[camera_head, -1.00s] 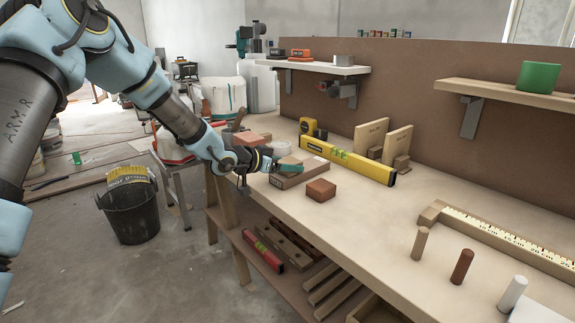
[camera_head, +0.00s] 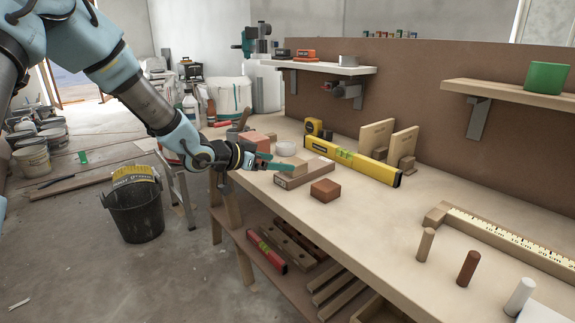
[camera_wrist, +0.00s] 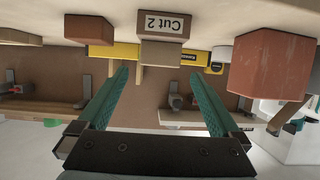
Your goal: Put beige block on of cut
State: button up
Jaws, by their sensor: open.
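My gripper (camera_head: 281,162) has teal fingers, spread apart, just left of the beige block. In the wrist view my gripper (camera_wrist: 160,74) is open and empty, with the beige block ahead, between the finger lines and apart from them.
A reddish block (camera_head: 325,190) sits right of the board, and another (camera_head: 254,141) behind my gripper. A white round item (camera_head: 286,148) and a yellow level (camera_head: 366,167) lie behind the board. Three pegs stand toward the front right. The middle of the bench is clear.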

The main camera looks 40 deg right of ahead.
jog(key=w+a+f+n+t+y, duration=0.1)
jog(key=w+a+n+t+y, duration=0.3)
jog(key=a, duration=1.2)
jog(key=w+a+f+n+t+y, duration=0.15)
jog(key=w+a+n+y, duration=0.45)
jog(key=a, duration=1.1)
jog(key=s+a+n+g+y, duration=0.1)
jog(key=s+a+n+g, duration=0.1)
jog(key=s+a, duration=0.4)
jog(key=s+a+n+g+y, duration=0.1)
jog(key=s+a+n, duration=0.4)
jog(key=a, duration=0.8)
jog(key=shift+s+a+r+g+y, duration=0.3)
jog(key=shift+s+y, duration=0.3)
jog(key=shift+s, duration=0.3)
